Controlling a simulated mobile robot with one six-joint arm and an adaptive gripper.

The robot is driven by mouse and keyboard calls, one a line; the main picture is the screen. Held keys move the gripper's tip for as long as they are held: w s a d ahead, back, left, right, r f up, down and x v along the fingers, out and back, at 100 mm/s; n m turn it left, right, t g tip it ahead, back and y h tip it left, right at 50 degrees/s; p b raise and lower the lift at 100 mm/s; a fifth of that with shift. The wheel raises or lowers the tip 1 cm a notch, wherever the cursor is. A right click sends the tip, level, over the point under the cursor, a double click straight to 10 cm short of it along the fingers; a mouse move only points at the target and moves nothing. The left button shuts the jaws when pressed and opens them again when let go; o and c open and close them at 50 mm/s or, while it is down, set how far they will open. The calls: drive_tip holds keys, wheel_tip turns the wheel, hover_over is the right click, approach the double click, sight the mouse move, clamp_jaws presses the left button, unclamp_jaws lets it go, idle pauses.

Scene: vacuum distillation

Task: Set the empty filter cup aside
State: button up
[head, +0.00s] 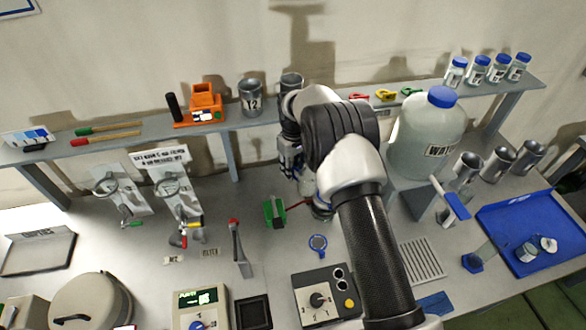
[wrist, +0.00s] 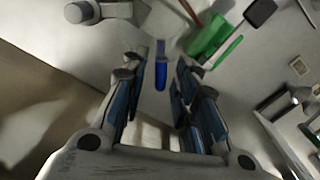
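Several grey metal cups are in the head view, and I cannot tell which is the empty filter cup. Three more metal cups (head: 498,163) sit tilted at the right below the shelf. My gripper (head: 291,168) is partly hidden by my arm, below the shelf. In the wrist view my gripper (wrist: 161,72) has its fingers apart, with no cup between them. A slim blue piece (wrist: 161,76) shows in the gap; its depth is unclear.
A green block (head: 274,211) with a red rod is beside the gripper; green also shows in the wrist view (wrist: 208,38). A large white bottle with a blue cap (head: 428,140) stands right of my arm. A blue tray (head: 540,235) holds small items at the right.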

clamp_jaws()
idle(0.4)
drive_tip(key=w+m+b, duration=0.1)
drive_tip(key=w+m, duration=0.1)
drive_tip(key=shift+f+m, duration=0.1)
drive_tip(key=shift+m, duration=0.2)
drive_tip(key=shift+c, duration=0.4)
unclamp_jaws()
drive_tip(key=shift+s, duration=0.1)
drive_tip(key=shift+o, duration=0.9)
